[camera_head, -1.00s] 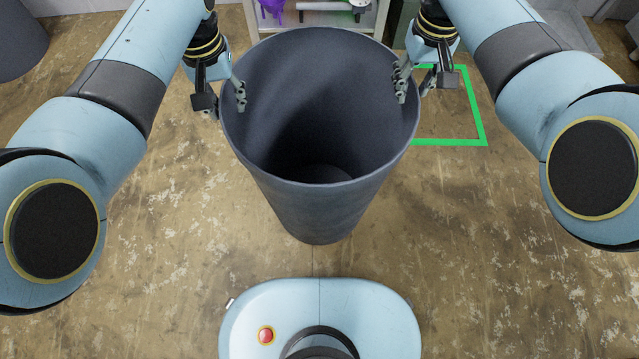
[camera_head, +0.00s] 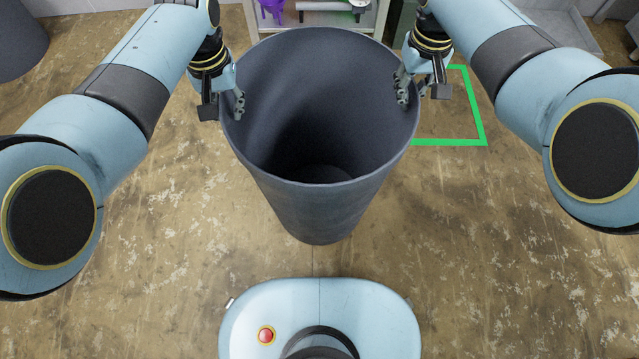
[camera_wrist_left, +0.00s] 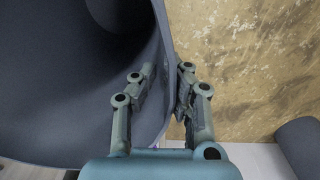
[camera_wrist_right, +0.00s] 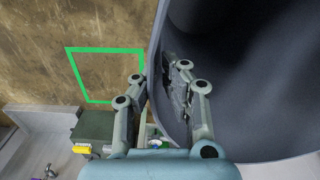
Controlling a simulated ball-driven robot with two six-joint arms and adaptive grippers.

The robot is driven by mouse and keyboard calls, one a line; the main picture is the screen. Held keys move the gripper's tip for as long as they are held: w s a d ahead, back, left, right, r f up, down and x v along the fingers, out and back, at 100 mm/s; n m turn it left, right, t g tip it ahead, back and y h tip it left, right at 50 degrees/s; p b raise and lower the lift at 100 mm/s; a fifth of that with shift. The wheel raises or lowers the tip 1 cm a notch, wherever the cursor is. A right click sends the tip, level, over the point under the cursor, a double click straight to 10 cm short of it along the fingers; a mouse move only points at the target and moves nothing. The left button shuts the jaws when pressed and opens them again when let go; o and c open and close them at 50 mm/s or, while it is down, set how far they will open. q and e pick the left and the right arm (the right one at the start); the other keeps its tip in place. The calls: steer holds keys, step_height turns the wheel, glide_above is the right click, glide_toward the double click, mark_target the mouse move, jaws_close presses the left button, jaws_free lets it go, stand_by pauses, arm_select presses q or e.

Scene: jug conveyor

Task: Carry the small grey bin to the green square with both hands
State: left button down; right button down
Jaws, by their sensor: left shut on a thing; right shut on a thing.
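The small grey bin (camera_head: 330,205) stands upright, open at the top and empty, in the middle of the head view. My left gripper (camera_head: 230,104) is shut on the left side of its rim, one finger inside and one outside, as the left wrist view (camera_wrist_left: 160,92) shows. My right gripper (camera_head: 411,90) is shut on the right side of the rim, likewise astride the wall in the right wrist view (camera_wrist_right: 153,88). The green square (camera_head: 484,125) is an outline on the floor, behind and right of the bin, partly hidden by the bin and right arm.
A shelf unit (camera_head: 372,20) with a purple item (camera_head: 272,9) stands behind the bin. Another dark grey bin (camera_head: 18,40) is at the far left. A dark green box (camera_wrist_right: 95,126) lies near the square in the right wrist view. The floor around the bin is clear.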

arm_select(q)
steer(key=shift+a, duration=0.1)
